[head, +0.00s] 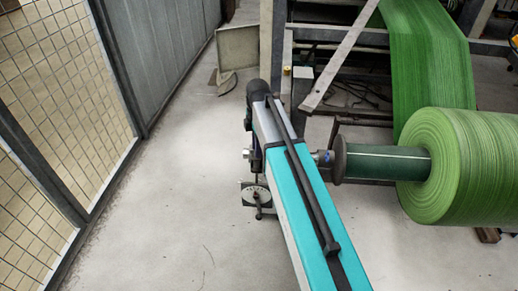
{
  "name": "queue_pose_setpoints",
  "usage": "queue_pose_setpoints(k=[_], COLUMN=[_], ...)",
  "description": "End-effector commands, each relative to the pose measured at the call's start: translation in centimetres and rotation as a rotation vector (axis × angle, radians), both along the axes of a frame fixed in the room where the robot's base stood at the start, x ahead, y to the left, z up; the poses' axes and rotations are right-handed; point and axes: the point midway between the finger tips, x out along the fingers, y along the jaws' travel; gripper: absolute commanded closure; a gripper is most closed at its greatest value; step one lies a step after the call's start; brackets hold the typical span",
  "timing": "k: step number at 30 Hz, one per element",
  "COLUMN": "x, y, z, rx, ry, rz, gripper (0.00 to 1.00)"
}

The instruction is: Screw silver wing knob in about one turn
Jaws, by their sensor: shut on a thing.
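My gripper (257,173) hangs below the far end of my teal arm, pointing down, small in the picture and partly hidden by the arm. I cannot tell how far the knob is screwed in.
A large green roll (457,165) sits on a dark core (385,163) at right, its shaft end close to my arm. A green web (425,55) runs up behind it. A mesh fence (62,90) stands at left. The concrete floor (170,190) between is clear.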

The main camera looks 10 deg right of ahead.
Motion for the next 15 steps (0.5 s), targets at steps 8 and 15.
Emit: queue_pose_setpoints(k=[8, 15], x=[-0.5, -0.54], y=[0.25, 0.47], z=[-0.09, -0.11], rx=[-0.013, -0.009], ry=[0.014, 0.014], rz=[-0.004, -0.008], gripper=[1.0, 1.0])
